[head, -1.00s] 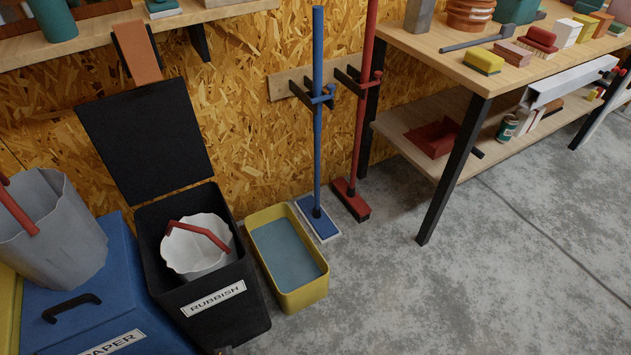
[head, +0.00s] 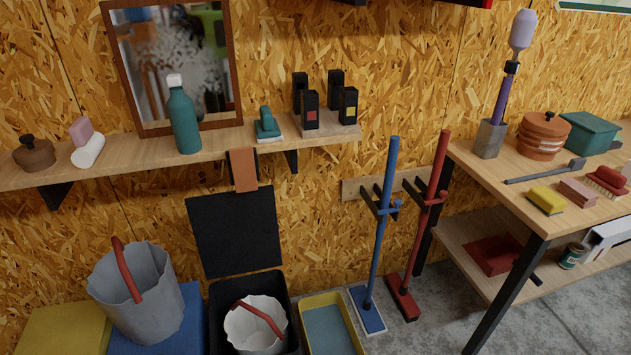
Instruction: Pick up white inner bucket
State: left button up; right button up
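The white inner bucket (head: 253,331) sits inside the black rubbish bin (head: 218,309) at the bottom of the head view. Its red handle (head: 262,316) lies slanted across its open top. The bin's black lid (head: 236,234) stands open against the wall behind it. The lower part of the bucket is hidden in the bin and cut off by the picture's bottom edge. Neither of my grippers shows in the view.
A grey bucket (head: 135,293) stands left of the bin on a blue box (head: 187,325). A yellow tub (head: 331,328) stands close on the right, then blue (head: 386,230) and red (head: 434,210) poles. A wall shelf (head: 222,141) is above. Clear floor (head: 420,335) shows at lower right.

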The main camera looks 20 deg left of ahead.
aim_at(258, 325)
jog(key=u, duration=1)
